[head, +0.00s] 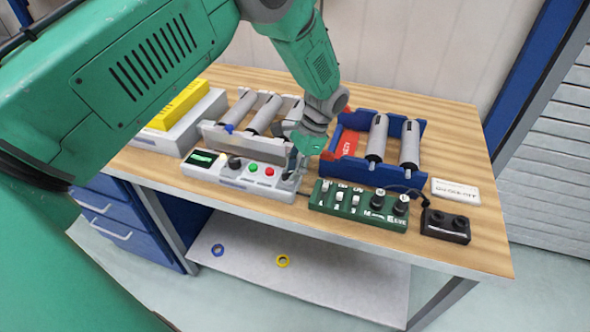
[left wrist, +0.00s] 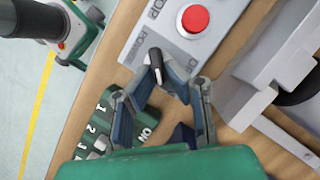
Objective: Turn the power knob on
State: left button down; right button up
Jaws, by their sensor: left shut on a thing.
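The white control panel (head: 228,178) lies along the front of the wooden workbench, with a small screen, a black knob and green and red buttons. My left gripper (head: 291,173) reaches down over the panel's right end. In the left wrist view, the black power knob (left wrist: 155,59) stands on the panel (left wrist: 150,30), near a large red button (left wrist: 193,18). The left gripper's fingertips (left wrist: 164,72) are shut on the knob, one on each side. In the head view the gripper largely hides this knob. My right gripper is not in view.
A green switch box (head: 358,204) with numbered switches and knobs sits close to the panel's right. A blue roller tray (head: 344,168) stands behind it, and a black box (head: 446,226) sits farther right. Grey rollers (head: 263,114) stand behind the panel.

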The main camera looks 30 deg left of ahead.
pick_arm(q)
jog(key=shift+s+a, duration=0.1)
jog(key=c, duration=1.8)
grip_release()
jog(key=shift+c, duration=0.2)
jog(key=shift+o, duration=1.1)
jog(key=shift+r, duration=0.1)
jog(key=shift+s, duration=0.1)
jog(key=shift+w+r, duration=0.15)
jog(key=shift+w, duration=0.05)
jog(key=v, duration=1.1)
jog(key=shift+r, duration=0.3)
